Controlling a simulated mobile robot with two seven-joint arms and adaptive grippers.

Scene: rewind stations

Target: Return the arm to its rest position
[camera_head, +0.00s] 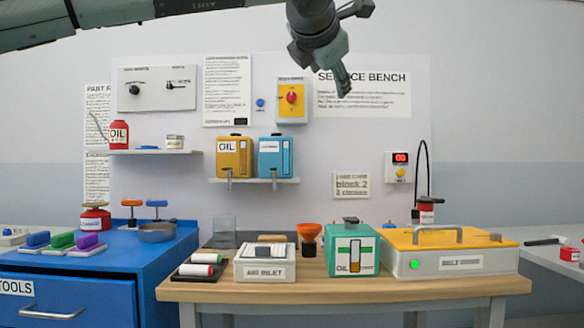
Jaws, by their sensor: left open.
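My left arm comes in from the upper left along the top edge. Its gripper (344,86) hangs at the top middle, pointing down and slightly right. It is open, with nothing between its fingers. It is in the air in front of the wall, well above the wooden bench (330,292), and touches nothing. My right gripper is not in view.
On the bench stand an AIR INLET box (265,263), an orange funnel (309,240), a green OIL container (352,250) and a yellow-topped BELT unit (450,252). A blue tool cabinet (70,285) is at left. Yellow (234,157) and blue (275,157) tanks sit on a wall shelf.

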